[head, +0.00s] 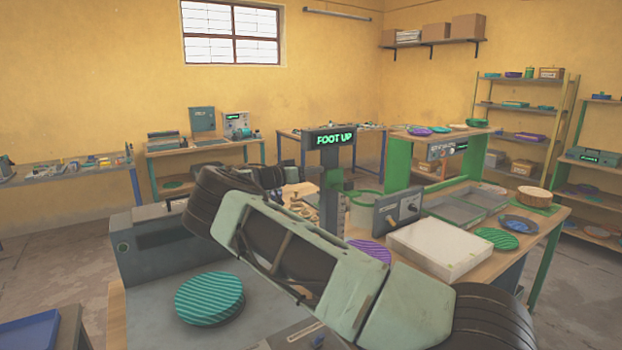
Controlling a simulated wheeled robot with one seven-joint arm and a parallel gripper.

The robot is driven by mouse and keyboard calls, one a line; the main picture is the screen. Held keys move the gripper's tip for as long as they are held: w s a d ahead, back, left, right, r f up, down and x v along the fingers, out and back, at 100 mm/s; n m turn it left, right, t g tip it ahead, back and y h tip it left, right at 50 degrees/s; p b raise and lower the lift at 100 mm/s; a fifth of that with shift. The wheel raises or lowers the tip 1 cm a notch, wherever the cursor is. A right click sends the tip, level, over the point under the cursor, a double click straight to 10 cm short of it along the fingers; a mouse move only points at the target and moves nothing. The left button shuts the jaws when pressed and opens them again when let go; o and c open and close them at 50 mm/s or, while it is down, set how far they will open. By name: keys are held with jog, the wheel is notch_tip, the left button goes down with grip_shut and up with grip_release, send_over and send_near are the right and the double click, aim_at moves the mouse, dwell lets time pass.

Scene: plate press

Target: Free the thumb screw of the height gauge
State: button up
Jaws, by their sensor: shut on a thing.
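The height gauge (333,208) is a dark upright post with a lit sign (334,139) on top reading "FOOT UP". It stands just beyond my arm, which crosses the picture from lower right to upper left and bends back behind itself. My gripper (308,188) shows only small at the left side of the post, past the dark wrist. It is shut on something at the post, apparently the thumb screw. The screw itself is too small and covered to make out. The lower part of the gauge is hidden by my arm.
A teal ribbed disc (210,297) lies on the near grey surface. Right of the gauge are a grey control box (398,211), a purple ribbed disc (371,250), a white block (452,247) and a green press frame (398,165). Open floor (50,255) lies at left.

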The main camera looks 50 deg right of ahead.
jog(key=shift+a+f+n+p, duration=0.15)
jog(key=shift+n+p, duration=0.65)
jog(key=shift+n, duration=4.75)
jog(key=shift+d+f+n+p, duration=0.15)
jog(key=shift+n+p, duration=0.6)
jog(key=shift+n, duration=4.75)
jog(key=shift+a+f+n+p, duration=0.15)
jog(key=shift+n+p, duration=0.65)
jog(key=shift+n, duration=4.75)
jog(key=shift+f+n, duration=0.1)
jog(key=shift+n, duration=0.2)
jog(key=o, duration=1)
